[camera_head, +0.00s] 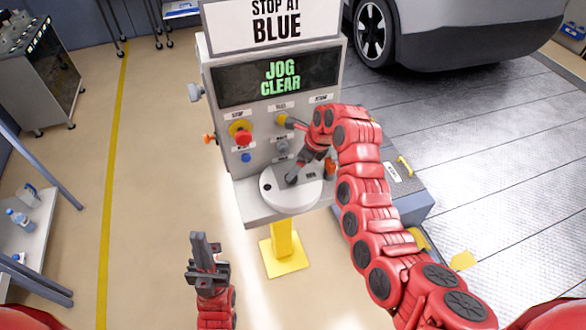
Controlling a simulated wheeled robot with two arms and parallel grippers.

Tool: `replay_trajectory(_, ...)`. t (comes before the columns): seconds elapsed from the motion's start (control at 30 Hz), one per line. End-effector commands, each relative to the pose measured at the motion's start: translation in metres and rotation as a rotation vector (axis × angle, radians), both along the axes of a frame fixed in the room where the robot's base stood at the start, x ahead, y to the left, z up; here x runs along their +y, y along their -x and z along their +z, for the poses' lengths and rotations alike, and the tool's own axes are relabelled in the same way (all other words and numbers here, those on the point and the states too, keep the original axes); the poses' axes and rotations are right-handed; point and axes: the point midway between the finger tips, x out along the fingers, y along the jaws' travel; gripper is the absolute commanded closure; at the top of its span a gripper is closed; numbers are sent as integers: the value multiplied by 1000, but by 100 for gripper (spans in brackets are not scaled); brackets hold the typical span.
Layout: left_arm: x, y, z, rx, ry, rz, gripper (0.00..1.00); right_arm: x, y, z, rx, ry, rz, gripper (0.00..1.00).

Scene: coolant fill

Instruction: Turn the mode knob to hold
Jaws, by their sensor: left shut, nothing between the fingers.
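The grey control stand shows a dark screen (277,77) reading "JOG CLEAR". Below it is a panel with small labelled controls. A small grey knob (282,147) sits at mid panel; its label is too small to read, so I cannot tell if it is the mode knob or where it points. My left gripper (196,241) is shut and empty, pointing up in front of the stand, apart from it. My right arm reaches up to the panel's right side and covers part of it.
A red button with a yellow collar (243,136), a blue button (246,158) and a yellow-capped control (282,119) are on the panel. A grey car (450,35) stands behind at right. The floor left of the stand is clear up to a cart (45,75).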

Motion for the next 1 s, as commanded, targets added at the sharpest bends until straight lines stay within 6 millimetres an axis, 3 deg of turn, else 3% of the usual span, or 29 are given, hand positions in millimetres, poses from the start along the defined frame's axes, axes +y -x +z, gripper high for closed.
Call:
replay_trajectory(0.1,0,0,12,1,0,0,100,6,-2,-15,5,2,0,5)
replay_trajectory(0.3,0,0,18,1,0,0,100,13,-7,-33,2,3,2,5)
replay_trajectory(0.8,0,0,20,1,0,0,100,16,-9,-44,-2,1,-1,5)
replay_trajectory(1.0,0,0,20,1,0,0,100,16,-9,-44,-2,1,-1,39)
